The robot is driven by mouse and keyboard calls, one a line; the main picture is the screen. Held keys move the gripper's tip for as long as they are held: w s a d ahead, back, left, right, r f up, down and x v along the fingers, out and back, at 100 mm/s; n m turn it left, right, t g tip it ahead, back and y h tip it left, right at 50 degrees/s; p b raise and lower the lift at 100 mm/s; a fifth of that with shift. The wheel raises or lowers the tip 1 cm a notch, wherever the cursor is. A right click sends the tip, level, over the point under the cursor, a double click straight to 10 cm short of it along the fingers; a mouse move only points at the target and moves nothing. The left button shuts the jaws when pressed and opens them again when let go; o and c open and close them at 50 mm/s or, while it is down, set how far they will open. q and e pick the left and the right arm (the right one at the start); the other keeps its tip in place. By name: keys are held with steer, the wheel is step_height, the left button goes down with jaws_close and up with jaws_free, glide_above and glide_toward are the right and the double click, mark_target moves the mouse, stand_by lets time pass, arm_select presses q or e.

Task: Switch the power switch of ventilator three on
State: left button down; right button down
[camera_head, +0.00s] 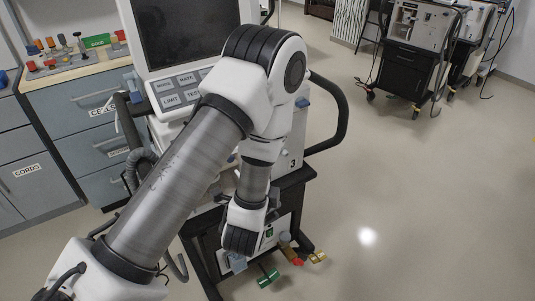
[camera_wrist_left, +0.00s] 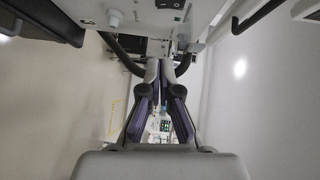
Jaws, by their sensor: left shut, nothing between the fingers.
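Ventilator three (camera_head: 294,140), white with a "3" on its side and a dark screen, stands on a black cart, partly hidden behind my left arm. In the left wrist view, a black rocker switch (camera_wrist_left: 169,4) with white marks sits on a pale panel at the top edge, cut off by the frame. Its position, on or off, is not clear. My left gripper (camera_wrist_left: 168,62) is shut and empty, its tips below the switch in the picture and apparently apart from it. In the head view my wrist hides most of the gripper. My right gripper is out of view.
A black looped handle (camera_head: 335,115) sticks out right of the ventilator. Green (camera_head: 268,277) and yellow (camera_head: 317,257) connectors show low at the cart. Drawers (camera_head: 85,110) labelled "CABLES" stand left. More equipment carts (camera_head: 410,75) stand back right. The floor on the right is clear.

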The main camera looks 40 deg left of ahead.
arm_select(q)
steer(key=shift+w+a, duration=0.15)
steer(key=s+a+p+x, duration=0.1)
steer(key=a+x, duration=0.1)
steer(key=x, duration=1)
steer(key=shift+w+a+f, duration=0.2)
steer(key=shift+a+f, duration=0.1)
steer(key=shift+a, duration=0.1)
steer(key=shift+w+a+p, duration=0.1)
steer(key=shift+a+p, duration=0.1)
steer(key=shift+p, duration=0.15)
steer(key=shift+f, duration=0.1)
